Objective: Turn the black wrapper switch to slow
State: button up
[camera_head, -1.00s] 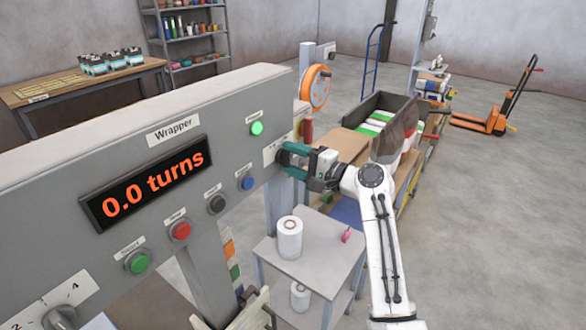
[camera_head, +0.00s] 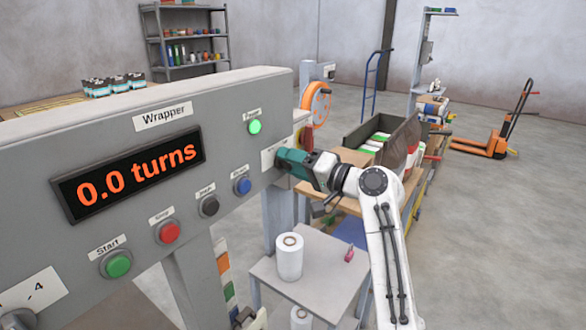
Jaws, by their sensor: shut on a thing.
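The grey wrapper panel (camera_head: 60,140) fills the left of the view, with a "Wrapper" label and an orange display reading 0.0 turns. My gripper (camera_head: 280,161) is at the panel's right end, its teal fingers against a pale label plate (camera_head: 268,155). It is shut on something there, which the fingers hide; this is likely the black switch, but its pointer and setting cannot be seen. Another knob (camera_head: 18,320) with a number plate is cut off at the lower left corner.
The panel also bears a green start button (camera_head: 117,264), a red button (camera_head: 168,232), a black button (camera_head: 209,205), a blue button (camera_head: 242,186) and a lit green lamp (camera_head: 255,127). A small table (camera_head: 318,268) with a white roll (camera_head: 289,257) stands below my arm.

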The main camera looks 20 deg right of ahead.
jog(key=shift+f, duration=0.2)
jog(key=o, duration=1)
jog(key=shift+r, duration=0.15)
jog(key=shift+o, duration=0.2)
jog(key=b+v, duration=0.1)
jog(key=v, duration=0.9)
jog(key=shift+s+d, duration=0.2)
jog(key=shift+s, duration=0.15)
jog(key=s+a+f+n+g+h+p, duration=0.1)
jog(key=s+f+g+h, duration=0.1)
jog(key=s+f, duration=0.55)
jog(key=s+f+g+h, duration=0.2)
jog(key=s+f+g, duration=0.15)
jog(key=f, duration=0.65)
jog(key=s+a+f+n+g+h+p, duration=0.1)
jog(key=s+f+g+h, duration=0.1)
jog(key=s+f, duration=0.5)
jog(key=s+d+f+n+g+h, duration=0.1)
jog(key=s+f+g+h, duration=0.1)
jog(key=s, duration=0.9)
jog(key=s+d+f+n+g+h, duration=0.1)
jog(key=s+d+f+g+h, duration=0.1)
jog(key=s+f+g, duration=0.2)
jog(key=s+f, duration=0.3)
jog(key=s, duration=0.5)
jog(key=shift+s+f+h+p, duration=0.15)
jog(key=shift+f+h+p, duration=0.15)
jog(key=shift+h+p, duration=0.1)
